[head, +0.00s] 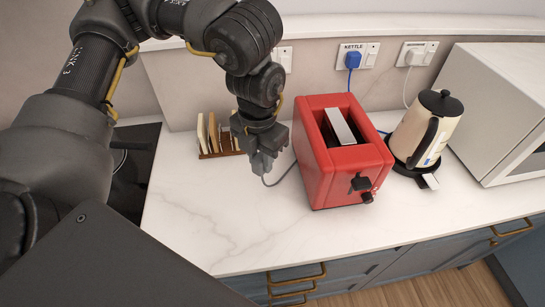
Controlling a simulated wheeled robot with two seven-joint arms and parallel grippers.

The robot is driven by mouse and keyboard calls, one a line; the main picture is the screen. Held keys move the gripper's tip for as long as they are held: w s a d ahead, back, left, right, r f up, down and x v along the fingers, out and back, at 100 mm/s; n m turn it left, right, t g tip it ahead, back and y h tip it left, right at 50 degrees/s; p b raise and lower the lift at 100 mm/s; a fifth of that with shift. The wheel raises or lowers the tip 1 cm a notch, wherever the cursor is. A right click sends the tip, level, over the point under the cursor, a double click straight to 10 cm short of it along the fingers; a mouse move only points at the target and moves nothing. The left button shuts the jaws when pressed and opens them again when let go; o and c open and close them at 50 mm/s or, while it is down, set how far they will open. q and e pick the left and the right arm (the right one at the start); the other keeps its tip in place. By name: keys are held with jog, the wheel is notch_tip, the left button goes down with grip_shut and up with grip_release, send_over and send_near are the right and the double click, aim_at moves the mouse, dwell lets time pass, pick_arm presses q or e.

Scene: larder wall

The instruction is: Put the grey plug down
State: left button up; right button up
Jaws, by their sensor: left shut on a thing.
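My left gripper (262,158) points down over the white worktop, just left of the red toaster (325,160). It is shut on the grey plug (261,165), which is mostly hidden between the fingers and hard to tell apart from them. A thin grey cord (283,177) runs from below the fingertips toward the toaster's back left. I cannot tell whether the plug touches the worktop (215,220). My right gripper is not in view.
A toast rack (215,142) stands close left of the gripper. A cream kettle (426,130) and a white microwave (490,100) stand right of the toaster. Wall sockets hold a blue plug (353,60) and a white plug (414,58). The worktop's front left is clear.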

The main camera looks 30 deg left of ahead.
pick_arm(q)
jog(key=w+a+f+p, duration=0.1)
jog(key=w+f, duration=0.2)
jog(key=w+a+f, duration=0.1)
jog(key=w+f, duration=0.1)
jog(key=w, duration=0.2)
jog(key=w+a+f+p, duration=0.1)
jog(key=w+f, duration=0.2)
jog(key=w, duration=0.1)
jog(key=shift+w+f+p, duration=0.2)
jog(key=shift+f+p, duration=0.1)
jog(key=shift+p, duration=0.05)
jog(key=shift+w+a+f, duration=0.15)
jog(key=shift+f, duration=0.3)
notch_tip(320, 180, down, 3)
jog(key=shift+r+p, duration=0.2)
jog(key=shift+p, duration=0.4)
jog(key=shift+f, duration=0.1)
jog(key=shift+f+b, duration=0.5)
jog(key=shift+f, duration=0.1)
jog(key=o, duration=1)
jog(key=shift+r, duration=0.1)
